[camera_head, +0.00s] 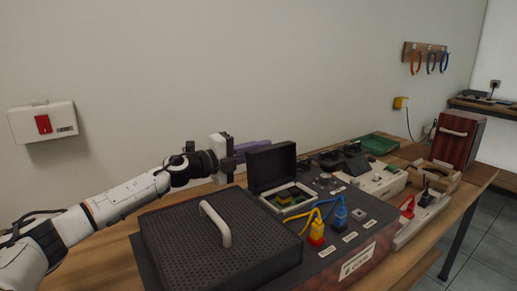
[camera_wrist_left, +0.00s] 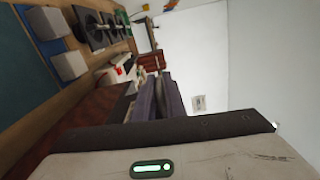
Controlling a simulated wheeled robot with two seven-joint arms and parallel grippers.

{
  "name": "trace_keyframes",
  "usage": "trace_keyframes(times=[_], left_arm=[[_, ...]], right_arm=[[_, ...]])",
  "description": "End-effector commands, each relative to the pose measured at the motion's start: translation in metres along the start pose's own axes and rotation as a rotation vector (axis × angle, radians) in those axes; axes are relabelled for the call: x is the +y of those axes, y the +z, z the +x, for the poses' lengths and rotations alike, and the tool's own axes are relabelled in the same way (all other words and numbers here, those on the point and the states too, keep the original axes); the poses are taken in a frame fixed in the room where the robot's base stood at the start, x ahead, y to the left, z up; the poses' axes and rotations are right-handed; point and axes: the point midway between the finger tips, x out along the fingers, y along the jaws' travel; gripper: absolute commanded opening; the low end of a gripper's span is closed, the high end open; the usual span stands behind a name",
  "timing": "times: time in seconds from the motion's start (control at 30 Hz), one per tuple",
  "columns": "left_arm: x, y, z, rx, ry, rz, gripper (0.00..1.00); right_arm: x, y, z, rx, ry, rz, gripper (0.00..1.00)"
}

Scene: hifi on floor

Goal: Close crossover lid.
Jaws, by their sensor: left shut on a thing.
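The crossover lid (camera_head: 272,166) is a dark panel standing raised at the back of a small open box (camera_head: 288,200) with a green and yellow board inside. My left gripper (camera_head: 262,146) reaches in from the left, with its purple-grey fingers behind the lid's upper left edge. In the left wrist view the fingers (camera_wrist_left: 168,95) are close together, shut. The lid is the thing nearest them, but the grip point itself is hidden behind the lid. My right gripper is not in view.
A black perforated panel with a white handle (camera_head: 215,224) lies at the front left. Blue and yellow plugs with cables (camera_head: 339,212) stand right of the box. A green tray (camera_head: 378,143) and a reddish-brown cabinet (camera_head: 457,140) are farther right. The wall is close behind.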

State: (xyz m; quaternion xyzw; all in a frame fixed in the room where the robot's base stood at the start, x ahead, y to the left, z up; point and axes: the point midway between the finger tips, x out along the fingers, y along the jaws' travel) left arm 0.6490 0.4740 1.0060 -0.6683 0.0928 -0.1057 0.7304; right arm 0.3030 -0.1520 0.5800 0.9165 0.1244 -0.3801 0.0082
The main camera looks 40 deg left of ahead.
Motion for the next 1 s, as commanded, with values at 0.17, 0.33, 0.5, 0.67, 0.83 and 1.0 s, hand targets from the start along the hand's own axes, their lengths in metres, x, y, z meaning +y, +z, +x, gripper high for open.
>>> trace_keyframes(times=[0.17, 0.33, 0.5, 0.67, 0.83, 1.0], left_arm=[[-0.009, -0.013, 0.0, 0.003, 0.006, 0.139, 0.0], [-0.015, -0.025, 0.0, 0.005, 0.006, 0.263, 0.0], [-0.019, -0.035, 0.0, 0.005, 0.007, 0.363, 0.0], [-0.021, -0.041, 0.0, 0.005, 0.007, 0.426, 0.0], [-0.021, -0.044, 0.0, 0.005, 0.007, 0.46, 0.0], [-0.021, -0.045, 0.0, 0.004, 0.007, 0.471, 0.0]], right_arm=[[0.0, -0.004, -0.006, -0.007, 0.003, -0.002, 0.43], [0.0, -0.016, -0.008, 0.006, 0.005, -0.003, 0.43], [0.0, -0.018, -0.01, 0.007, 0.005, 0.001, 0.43], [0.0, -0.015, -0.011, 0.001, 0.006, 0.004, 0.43], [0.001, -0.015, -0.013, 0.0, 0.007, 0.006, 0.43], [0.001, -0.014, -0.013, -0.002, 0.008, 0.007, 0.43]])
